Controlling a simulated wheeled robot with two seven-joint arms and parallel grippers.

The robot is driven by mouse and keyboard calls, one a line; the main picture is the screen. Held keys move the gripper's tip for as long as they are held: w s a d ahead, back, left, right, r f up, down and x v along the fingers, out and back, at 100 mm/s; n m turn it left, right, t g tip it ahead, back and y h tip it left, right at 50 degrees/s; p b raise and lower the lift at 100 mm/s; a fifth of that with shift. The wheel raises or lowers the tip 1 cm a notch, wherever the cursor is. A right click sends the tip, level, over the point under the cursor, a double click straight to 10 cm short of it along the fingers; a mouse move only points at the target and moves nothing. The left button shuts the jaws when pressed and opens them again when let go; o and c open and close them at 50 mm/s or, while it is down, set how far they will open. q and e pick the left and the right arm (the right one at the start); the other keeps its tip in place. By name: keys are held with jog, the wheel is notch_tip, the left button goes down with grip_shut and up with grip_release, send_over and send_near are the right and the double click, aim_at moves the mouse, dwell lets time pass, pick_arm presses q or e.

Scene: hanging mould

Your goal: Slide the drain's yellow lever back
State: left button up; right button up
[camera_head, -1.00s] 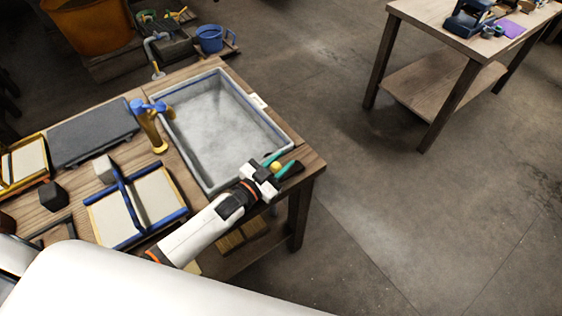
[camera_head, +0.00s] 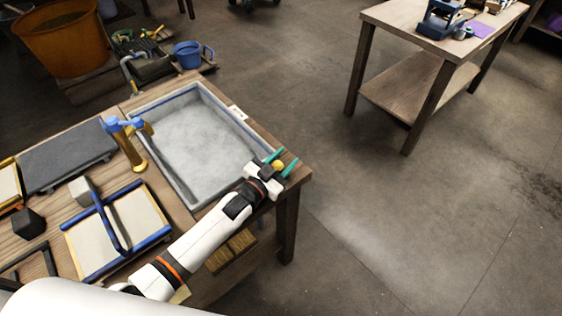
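The drain's yellow lever shows as a round yellow knob (camera_head: 278,165) at the front right corner of the wooden workbench, beside the grey basin (camera_head: 205,140). My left gripper (camera_head: 281,162) is at the knob, its two teal fingers apart, one on each side. The fingers look open around it; contact is too small to tell. The gripper body hides the lever's base and most of its dark mount. My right gripper is not in view.
On the bench stand a blue and yellow tap-like fixture (camera_head: 128,142), a blue-framed mould (camera_head: 118,230) and a grey slab (camera_head: 68,155). A blue bucket (camera_head: 187,54) and an orange tub (camera_head: 62,42) are behind. Open floor lies between the bench and another table (camera_head: 412,30).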

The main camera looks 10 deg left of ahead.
pick_arm(q)
jog(key=shift+o, duration=0.7)
jog(key=shift+w+d, duration=0.1)
jog(key=v, duration=1.1)
jog(key=shift+f+b, duration=0.1)
jog(key=shift+b, duration=0.25)
jog(key=shift+s+a, duration=0.25)
jog(key=shift+s, duration=0.2)
